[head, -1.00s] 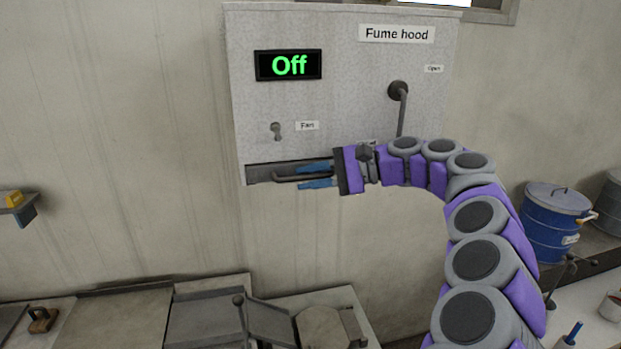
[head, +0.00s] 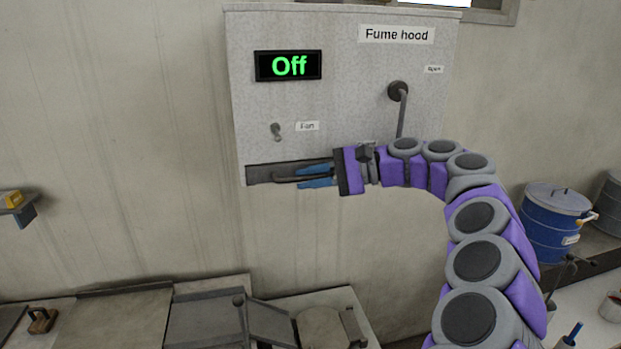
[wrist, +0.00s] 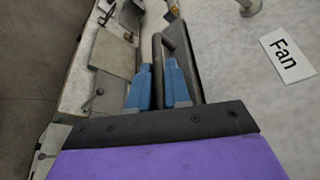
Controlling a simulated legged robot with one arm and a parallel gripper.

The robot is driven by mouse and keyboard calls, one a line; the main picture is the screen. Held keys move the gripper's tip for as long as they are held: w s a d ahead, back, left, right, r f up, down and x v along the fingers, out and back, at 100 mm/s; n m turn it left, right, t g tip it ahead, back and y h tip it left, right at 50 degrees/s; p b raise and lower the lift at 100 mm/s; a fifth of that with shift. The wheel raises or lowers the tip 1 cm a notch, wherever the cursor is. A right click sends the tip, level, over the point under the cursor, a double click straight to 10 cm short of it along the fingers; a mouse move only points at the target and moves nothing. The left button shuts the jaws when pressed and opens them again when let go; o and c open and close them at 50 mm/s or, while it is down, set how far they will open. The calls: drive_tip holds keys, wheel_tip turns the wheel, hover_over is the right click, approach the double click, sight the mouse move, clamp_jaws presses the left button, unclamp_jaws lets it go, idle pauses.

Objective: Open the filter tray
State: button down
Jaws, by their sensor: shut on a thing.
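The filter tray (head: 262,174) is a dark slot-like front along the bottom edge of the grey fume hood box (head: 345,110). Its dark bar handle (head: 290,179) runs along that front. My gripper (head: 302,177) has blue fingers, one above and one below the handle, and is shut on it. In the wrist view the handle (wrist: 158,58) passes between the blue fingers (wrist: 159,83). My gripper's wrist hides the right part of the tray front in the head view.
The hood carries an "Off" display (head: 289,65), a fan switch (head: 276,131) and a lever (head: 400,110). A counter (head: 120,318) with several items lies below. A blue drum (head: 551,222) stands at the right. The wall left of the hood is bare.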

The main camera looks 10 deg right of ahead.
drive_tip(key=s+b, duration=0.3)
drive_tip(key=s, duration=1.6)
drive_tip(key=shift+s, duration=0.15)
drive_tip(key=c, duration=1.4)
unclamp_jaws()
drive_tip(key=shift+c, duration=0.2)
drive_tip(key=shift+d, duration=0.1)
drive_tip(key=p+v, duration=0.9)
drive_tip(key=v, duration=0.8)
drive_tip(key=shift+d, duration=0.2)
